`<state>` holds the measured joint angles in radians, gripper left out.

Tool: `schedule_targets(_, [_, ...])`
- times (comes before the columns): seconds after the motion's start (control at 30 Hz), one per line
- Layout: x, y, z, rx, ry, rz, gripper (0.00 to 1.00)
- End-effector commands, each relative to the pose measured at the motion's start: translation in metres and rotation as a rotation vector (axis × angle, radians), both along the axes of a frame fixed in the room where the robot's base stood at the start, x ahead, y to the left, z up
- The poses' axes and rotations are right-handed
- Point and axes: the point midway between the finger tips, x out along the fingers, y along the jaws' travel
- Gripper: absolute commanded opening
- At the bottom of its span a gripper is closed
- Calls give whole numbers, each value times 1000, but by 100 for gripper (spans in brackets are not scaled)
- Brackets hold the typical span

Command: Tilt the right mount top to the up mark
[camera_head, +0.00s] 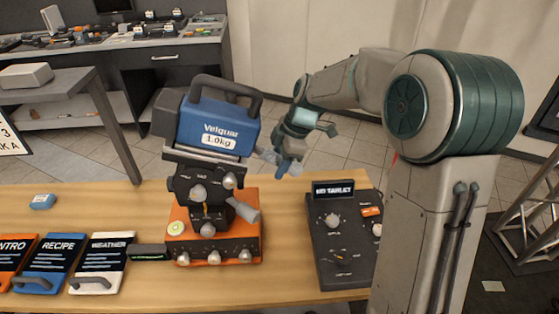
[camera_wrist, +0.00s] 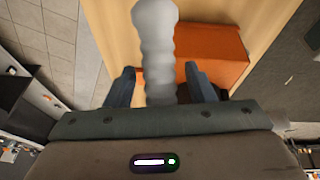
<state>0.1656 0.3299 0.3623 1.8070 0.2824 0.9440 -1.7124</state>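One mount stands on the table, with an orange base (camera_head: 213,240) and a black head (camera_head: 190,180). Its top carries a blue block (camera_head: 217,125) with a dark handle, labelled "Velquar 1.0kg", leaning slightly. A grey ribbed lever (camera_head: 266,155) sticks out right from the top towards my gripper (camera_head: 288,165). In the wrist view the lever (camera_wrist: 158,50) runs between the two fingers of my gripper (camera_wrist: 160,85), with small gaps at both sides. My gripper is open around it. A second grey grip (camera_head: 243,208) points down-right from the mount. I cannot make out the up mark.
A black control panel (camera_head: 342,235) with knobs and a small display stands right of the mount. Labelled cards (camera_head: 98,262) and a small blue block (camera_head: 42,202) lie at the left. Bare table lies between mount and panel. A grey side table (camera_head: 60,82) stands behind.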

Motion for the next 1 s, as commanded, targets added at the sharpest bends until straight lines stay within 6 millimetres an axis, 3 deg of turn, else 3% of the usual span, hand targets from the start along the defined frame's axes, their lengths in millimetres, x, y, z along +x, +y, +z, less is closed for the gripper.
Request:
schedule_targets(0.27, [0,-5,15,1,-4,-1,49])
schedule_targets(0.7, [-3,-38,103,1,-4,-1,49])
schedule_targets(1.0, [-5,-47,129,0,-1,0,49])
